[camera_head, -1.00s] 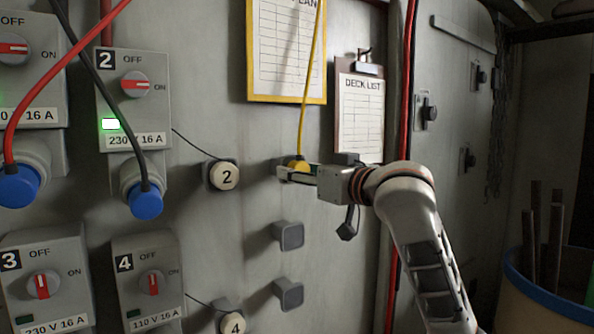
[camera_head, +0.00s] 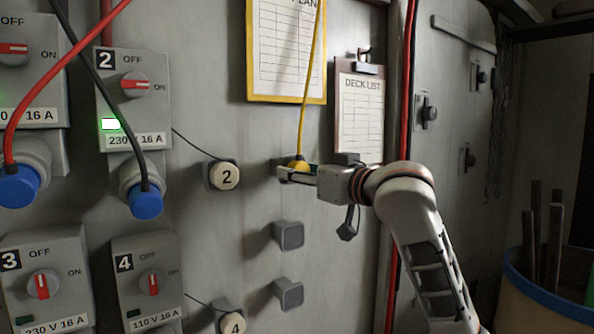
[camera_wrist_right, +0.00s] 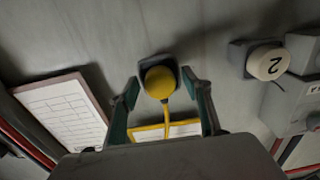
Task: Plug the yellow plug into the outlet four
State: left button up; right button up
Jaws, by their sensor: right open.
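The yellow plug (camera_head: 298,163) sits on a grey wall holder, with its yellow cable running up. In the right wrist view the yellow plug (camera_wrist_right: 160,82) lies between the two fingers, with a gap on each side. My right gripper (camera_head: 290,172) is open around the plug; it also shows in the right wrist view (camera_wrist_right: 160,95). Outlet four (camera_head: 150,280) is at the lower left, with a red switch and a 110 V 16 A label; its socket is below the frame. A round cap marked 4 (camera_head: 232,323) hangs on a holder beside it. My left gripper is not in view.
Outlet two (camera_head: 135,100) and its left neighbour hold blue plugs (camera_head: 146,202) with black and red cables. Outlet three (camera_head: 42,280) is beside outlet four. Cap 2 (camera_head: 225,176) and empty grey holders (camera_head: 288,235) stand out from the wall. A barrel (camera_head: 545,300) is at right.

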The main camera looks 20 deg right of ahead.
jog(key=shift+c, duration=0.5)
grip_shut()
jog(key=shift+s, duration=0.1)
jog(key=shift+v, duration=2.95)
